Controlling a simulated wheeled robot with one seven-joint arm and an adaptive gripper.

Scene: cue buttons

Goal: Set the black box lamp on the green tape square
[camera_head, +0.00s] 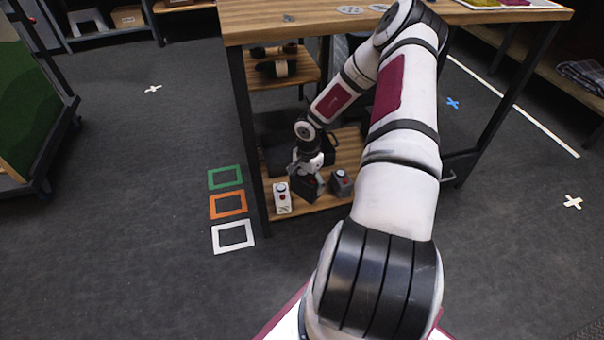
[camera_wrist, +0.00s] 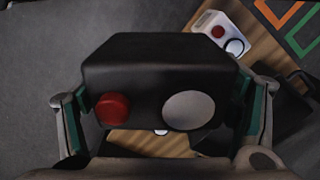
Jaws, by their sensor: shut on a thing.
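The black box lamp (camera_wrist: 160,65) fills the middle of the wrist view, with a red button and a pale round lamp on its face. My gripper (camera_wrist: 163,115) is shut on it, one finger on each side. In the head view my gripper (camera_head: 308,172) is low at the wooden lower shelf, and the black box (camera_head: 306,189) shows dark beneath it. I cannot tell whether the box touches the shelf. The green tape square (camera_head: 225,169) lies empty on the floor left of the shelf. A corner of it shows in the wrist view (camera_wrist: 302,38).
A white box with a red button (camera_head: 282,200) stands left of my gripper, and a grey one (camera_head: 341,185) stands right. Empty orange (camera_head: 229,215) and white (camera_head: 234,249) tape squares lie nearer than the green one. A dark table leg (camera_head: 246,125) rises between shelf and squares.

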